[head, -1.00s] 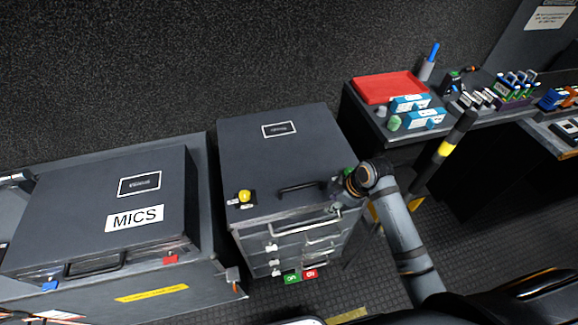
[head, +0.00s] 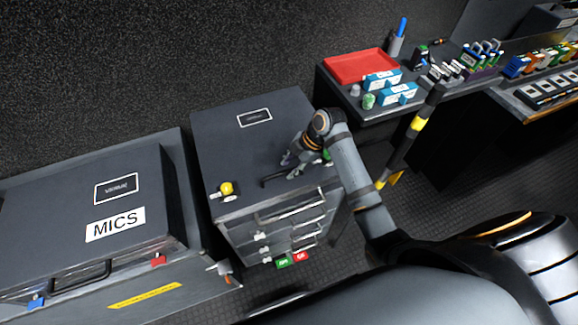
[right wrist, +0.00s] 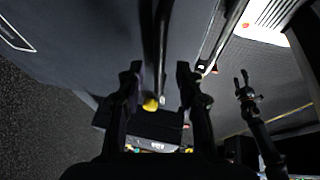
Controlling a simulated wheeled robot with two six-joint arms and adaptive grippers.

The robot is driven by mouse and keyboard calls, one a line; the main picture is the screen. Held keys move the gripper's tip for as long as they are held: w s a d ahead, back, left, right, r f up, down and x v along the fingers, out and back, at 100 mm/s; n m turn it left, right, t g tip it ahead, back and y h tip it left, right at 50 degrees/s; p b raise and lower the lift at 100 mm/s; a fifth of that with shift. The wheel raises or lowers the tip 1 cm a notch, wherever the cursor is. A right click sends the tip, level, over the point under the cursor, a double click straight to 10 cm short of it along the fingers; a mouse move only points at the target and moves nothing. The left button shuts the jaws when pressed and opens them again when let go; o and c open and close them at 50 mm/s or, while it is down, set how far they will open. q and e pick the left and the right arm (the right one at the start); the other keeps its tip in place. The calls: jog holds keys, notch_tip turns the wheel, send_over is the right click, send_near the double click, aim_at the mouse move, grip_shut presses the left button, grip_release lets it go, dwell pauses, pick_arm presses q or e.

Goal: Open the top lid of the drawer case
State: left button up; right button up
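The dark grey drawer case (head: 240,140) stands in the middle of the head view with its flat top lid down. The lid's black bar handle (head: 272,180) lies near the front edge, left of my right gripper (head: 291,166). A yellow latch (head: 226,188) sits at the lid's front left corner; a green one (head: 326,155) partly shows at the right. In the right wrist view, my right gripper (right wrist: 158,85) is open, and the handle (right wrist: 162,40) runs between its fingers; contact cannot be told. My left gripper (right wrist: 242,84) appears there, open and empty, away from the case.
A grey case labelled MICS (head: 115,222) stands close on the left. A shelf with a red tray (head: 360,66) and small items is at the back right. A black and yellow post (head: 412,130) stands right of my right arm. Floor shows in front of the drawers.

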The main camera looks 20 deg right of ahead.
jog(key=shift+w+a+f, duration=0.15)
jog(key=shift+a+f, duration=0.05)
jog(key=shift+f, duration=0.35)
jog(key=shift+c, duration=0.5)
grip_shut()
